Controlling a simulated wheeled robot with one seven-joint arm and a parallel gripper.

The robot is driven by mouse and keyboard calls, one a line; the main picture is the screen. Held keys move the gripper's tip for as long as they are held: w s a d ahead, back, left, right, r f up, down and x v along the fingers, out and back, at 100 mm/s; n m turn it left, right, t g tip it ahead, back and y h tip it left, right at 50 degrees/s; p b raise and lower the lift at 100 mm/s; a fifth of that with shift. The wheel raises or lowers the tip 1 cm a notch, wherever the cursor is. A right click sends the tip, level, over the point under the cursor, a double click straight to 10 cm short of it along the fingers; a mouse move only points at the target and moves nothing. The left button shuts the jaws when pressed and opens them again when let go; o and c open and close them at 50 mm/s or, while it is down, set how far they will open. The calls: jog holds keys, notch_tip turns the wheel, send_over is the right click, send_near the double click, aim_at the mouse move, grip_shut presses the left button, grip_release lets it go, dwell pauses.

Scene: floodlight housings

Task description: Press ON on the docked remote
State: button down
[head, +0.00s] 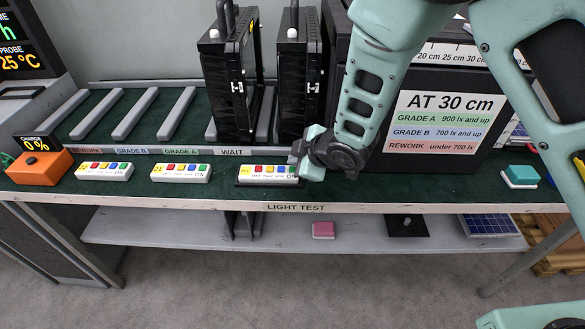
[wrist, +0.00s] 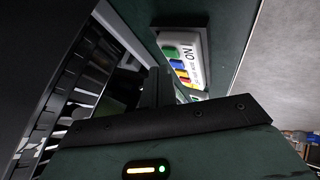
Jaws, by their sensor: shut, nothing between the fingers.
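The docked remote (head: 262,171), white with colored buttons, sits in a dark dock at the bench's front edge, under the WAIT label. My gripper (head: 298,160) is shut and empty at the remote's right end, hiding part of it near the ON lettering. In the wrist view the remote (wrist: 185,70) shows at upper center, with ON printed beside its green, red, yellow and blue buttons. My dark fingers (wrist: 156,88) appear just left of it there. I cannot tell whether they touch it.
Two more remotes (head: 104,171) (head: 180,173) lie to the left, beyond them an orange charger (head: 40,166). Two black floodlight housings (head: 230,85) (head: 299,80) stand behind the docked remote. A black box with a grade sign (head: 445,125) stands right. A teal-topped block (head: 521,174) lies at the right.

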jog(key=shift+f+b, duration=0.4)
jog(key=shift+f+b, duration=0.3)
jog(key=shift+f, duration=0.05)
dwell(0.5)
jog(key=shift+r, duration=0.15)
jog(key=shift+r+p, duration=0.5)
jog(key=shift+r, duration=0.15)
jog(key=shift+r+p, duration=1.75)
jog(key=shift+r, duration=0.7)
